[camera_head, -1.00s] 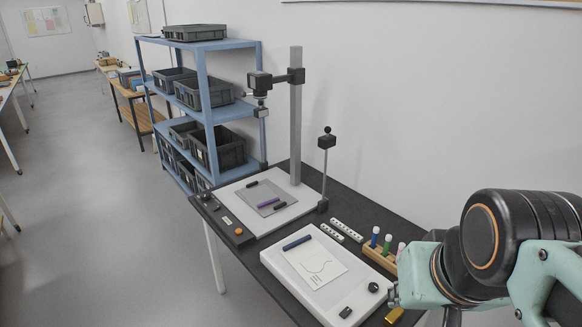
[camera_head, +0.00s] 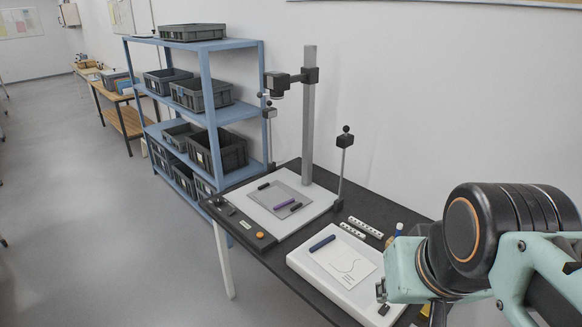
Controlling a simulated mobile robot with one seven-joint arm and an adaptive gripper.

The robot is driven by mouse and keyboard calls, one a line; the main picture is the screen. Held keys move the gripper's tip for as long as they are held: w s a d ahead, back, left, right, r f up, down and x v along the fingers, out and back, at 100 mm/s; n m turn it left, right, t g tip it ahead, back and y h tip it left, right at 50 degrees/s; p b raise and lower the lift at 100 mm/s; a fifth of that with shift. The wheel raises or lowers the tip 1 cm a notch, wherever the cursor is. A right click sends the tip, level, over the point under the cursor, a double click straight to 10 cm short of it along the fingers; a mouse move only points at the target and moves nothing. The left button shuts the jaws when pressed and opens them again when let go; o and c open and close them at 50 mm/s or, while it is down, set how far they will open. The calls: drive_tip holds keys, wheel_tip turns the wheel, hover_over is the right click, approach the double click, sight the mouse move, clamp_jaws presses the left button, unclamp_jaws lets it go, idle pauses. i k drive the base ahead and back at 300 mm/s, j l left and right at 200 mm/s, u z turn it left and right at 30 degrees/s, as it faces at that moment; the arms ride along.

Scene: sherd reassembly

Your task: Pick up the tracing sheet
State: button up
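The tracing sheet appears to be the pale sheet (camera_head: 343,259) with a thin curved line and a few short lines of marks. It lies flat on a white light box (camera_head: 303,264) on the dark bench. A dark blue bar (camera_head: 322,243) lies at its upper left edge. My arm reaches in from the right and covers the right part of the light box.
A copy stand (camera_head: 308,120) with a grey sheet and dark and purple bars on its base stands behind the light box. White perforated strips (camera_head: 364,227) lie behind the box. Open floor lies left.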

sight(275, 199)
drive_tip(key=i+j+z, duration=0.1)
drive_tip(key=j, duration=0.7)
drive_tip(key=i+j, duration=0.1)
drive_tip(key=j, duration=0.3)
drive_tip(key=i+j, duration=0.15)
drive_tip(key=j, duration=0.25)
drive_tip(key=i+j+z, duration=0.1)
drive_tip(key=i+j, duration=0.4)
drive_tip(key=j, duration=0.2)
drive_tip(key=z, duration=0.05)
